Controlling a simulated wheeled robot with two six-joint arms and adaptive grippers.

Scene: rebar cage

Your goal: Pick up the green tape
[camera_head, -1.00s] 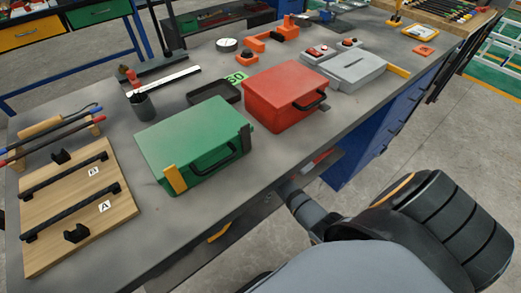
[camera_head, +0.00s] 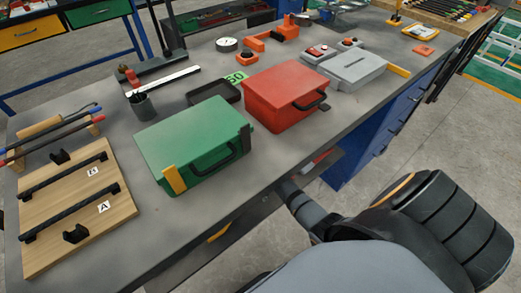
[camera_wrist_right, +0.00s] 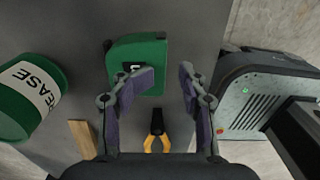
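The green tape (camera_wrist_right: 130,50), a boxy green case with a dark label, lies on a dark grey surface in the right wrist view, ahead and left of centre. My right gripper (camera_wrist_right: 167,72) is open with nothing between its fingers. Its left finger overlaps the tape's near right corner in the picture; I cannot tell if they touch. The right finger is clear of the tape on the right. I cannot make out the tape in the head view. My left gripper is in neither view.
In the right wrist view, a green grease can (camera_wrist_right: 30,98) stands left, yellow-handled pliers (camera_wrist_right: 157,132) lie between the fingers' bases, and a grey vented device (camera_wrist_right: 255,100) sits right. In the head view, a green case (camera_head: 190,140) and a red case (camera_head: 285,92) stand on the bench (camera_head: 150,210).

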